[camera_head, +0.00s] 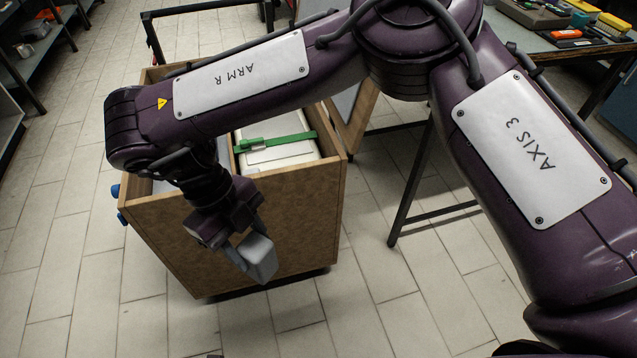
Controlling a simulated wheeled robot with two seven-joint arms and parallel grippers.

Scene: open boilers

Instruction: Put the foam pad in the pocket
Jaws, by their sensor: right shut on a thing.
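My right gripper (243,250) hangs in front of the near wall of a wooden box cart and is shut on a grey block, which looks like the foam pad (261,257). The pad is tilted and apart from the floor; I cannot tell whether it touches the cart wall. The open wooden cart (250,220) has a divider and holds a white case (285,154) with a green strap on its right side. A pocket is not clearly visible; my right arm hides much of the cart's left side. My left gripper is not in view.
A dark-framed workbench (560,50) with tools stands at the back right, its leg close to the cart's right. A wooden panel (352,122) leans beside the cart. Shelves (35,55) stand at far left. The tiled floor in front and left is clear.

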